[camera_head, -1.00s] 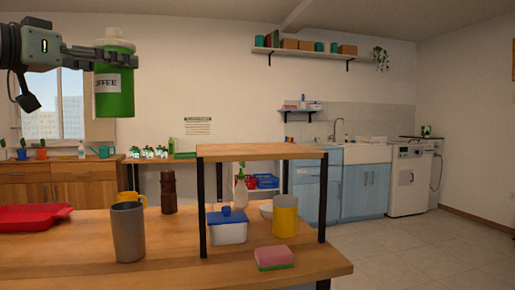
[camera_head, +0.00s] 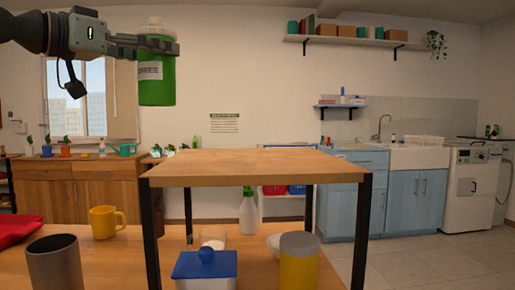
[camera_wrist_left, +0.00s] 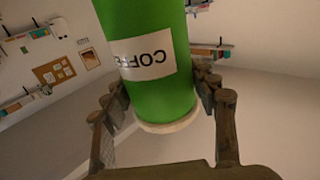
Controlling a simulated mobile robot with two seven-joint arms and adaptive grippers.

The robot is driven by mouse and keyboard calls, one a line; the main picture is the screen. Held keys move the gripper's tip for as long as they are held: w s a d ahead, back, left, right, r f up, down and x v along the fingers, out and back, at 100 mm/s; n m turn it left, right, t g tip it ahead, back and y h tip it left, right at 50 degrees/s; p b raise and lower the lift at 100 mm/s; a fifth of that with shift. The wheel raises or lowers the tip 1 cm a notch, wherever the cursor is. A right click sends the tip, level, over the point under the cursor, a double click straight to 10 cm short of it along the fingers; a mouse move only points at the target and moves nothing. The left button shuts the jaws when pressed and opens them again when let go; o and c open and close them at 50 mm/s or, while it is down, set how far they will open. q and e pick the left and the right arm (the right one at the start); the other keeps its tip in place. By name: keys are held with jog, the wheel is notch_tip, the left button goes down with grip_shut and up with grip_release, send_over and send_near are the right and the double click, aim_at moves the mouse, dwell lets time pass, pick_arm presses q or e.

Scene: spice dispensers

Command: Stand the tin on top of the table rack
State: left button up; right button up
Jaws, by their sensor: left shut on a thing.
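The tin is a green cylinder (camera_head: 157,77) with a pale label and a whitish lid, upright in the head view. My left gripper (camera_head: 160,46) is shut around its upper part and holds it in the air, above and left of the rack. The left wrist view shows the green tin (camera_wrist_left: 165,85) between the two fingers, its label reading COFFEE upside down. The table rack (camera_head: 255,168) has a bare wooden top board on black legs and stands on the wooden table. My right gripper is not in view.
Under the rack are a blue-lidded white box (camera_head: 206,272), a yellow canister with a grey lid (camera_head: 299,265) and a white bowl. Left of it on the table stand a grey cup (camera_head: 55,265), a yellow mug (camera_head: 103,222) and a red tray (camera_head: 18,231).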

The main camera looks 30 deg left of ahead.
pick_arm(q)
jog(key=w+d+f+b, duration=0.2)
jog(key=d+f, duration=0.8)
jog(key=d, duration=0.1)
jog(key=shift+w+f+b, duration=0.2)
jog(key=shift+f+b, duration=0.1)
jog(key=shift+f, duration=0.05)
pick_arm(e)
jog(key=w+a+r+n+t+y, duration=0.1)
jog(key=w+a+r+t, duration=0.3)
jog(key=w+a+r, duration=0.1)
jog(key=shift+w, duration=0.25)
pick_arm(q)
jog(key=shift+d+f, duration=0.1)
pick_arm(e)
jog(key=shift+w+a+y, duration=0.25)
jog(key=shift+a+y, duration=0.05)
pick_arm(q)
jog(key=o, duration=1.3)
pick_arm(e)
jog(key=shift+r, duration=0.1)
